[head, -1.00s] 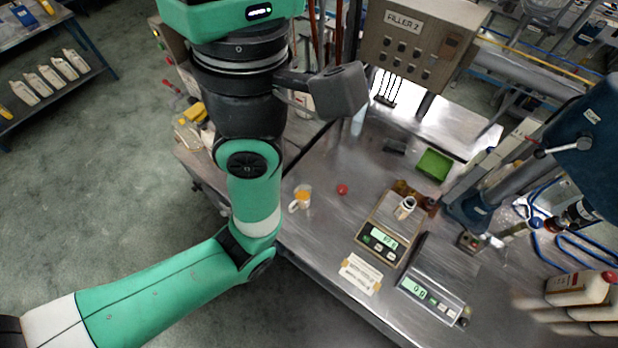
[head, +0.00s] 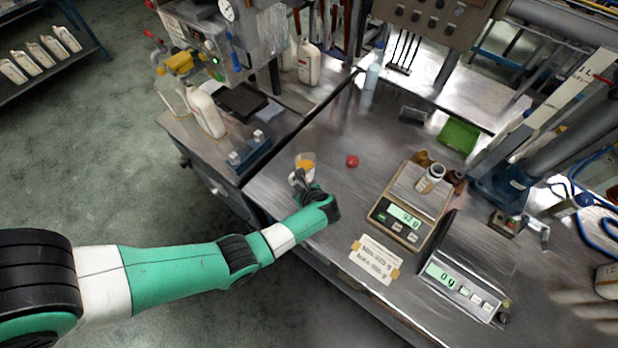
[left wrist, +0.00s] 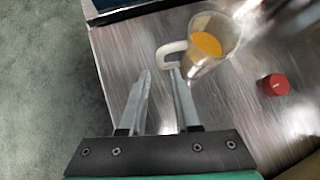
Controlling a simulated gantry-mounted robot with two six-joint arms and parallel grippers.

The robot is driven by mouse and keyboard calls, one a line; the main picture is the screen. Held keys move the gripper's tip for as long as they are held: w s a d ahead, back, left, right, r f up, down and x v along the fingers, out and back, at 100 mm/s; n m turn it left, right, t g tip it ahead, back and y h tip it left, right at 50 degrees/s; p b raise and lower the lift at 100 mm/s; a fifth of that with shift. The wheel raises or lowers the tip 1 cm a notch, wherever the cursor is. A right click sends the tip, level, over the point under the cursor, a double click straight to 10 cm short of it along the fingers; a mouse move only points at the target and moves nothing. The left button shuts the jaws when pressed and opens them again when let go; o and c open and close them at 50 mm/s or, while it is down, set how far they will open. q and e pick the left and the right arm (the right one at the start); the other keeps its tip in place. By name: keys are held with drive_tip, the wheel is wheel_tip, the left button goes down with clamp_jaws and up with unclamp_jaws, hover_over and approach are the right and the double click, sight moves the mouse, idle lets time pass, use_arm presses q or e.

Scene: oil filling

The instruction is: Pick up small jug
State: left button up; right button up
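The small jug (head: 306,162) is clear, with orange-yellow liquid in it, and stands on the metal table. In the left wrist view the jug (left wrist: 212,45) stands upright just beyond the fingers, its handle (left wrist: 165,53) turned toward them. My left gripper (head: 299,179) reaches in from the left at the handle side of the jug. In the wrist view the gripper (left wrist: 161,72) is open, with a gap between its fingers. The right fingertip is very close to the handle; I cannot tell if they touch. My right gripper is out of view.
A red cap (head: 352,161) lies right of the jug. A scale (head: 405,211) holding a small bottle (head: 430,178) and a second scale (head: 460,289) stand further right. A label sheet (head: 375,260) lies near the front edge. A green tray (head: 458,136) is at the back.

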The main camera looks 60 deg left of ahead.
use_arm(q)
drive_tip(key=b+x, duration=0.2)
drive_tip(key=x, duration=0.4)
drive_tip(key=shift+w+a, duration=0.15)
drive_tip(key=shift+a, duration=0.1)
drive_tip(key=b+x, duration=0.1)
drive_tip(key=x, duration=0.1)
drive_tip(key=b+x, duration=0.2)
drive_tip(key=x, duration=0.1)
drive_tip(key=shift+d+f, duration=0.25)
drive_tip(key=shift+a, duration=0.1)
drive_tip(key=shift+r, duration=0.1)
clamp_jaws()
idle(0.7)
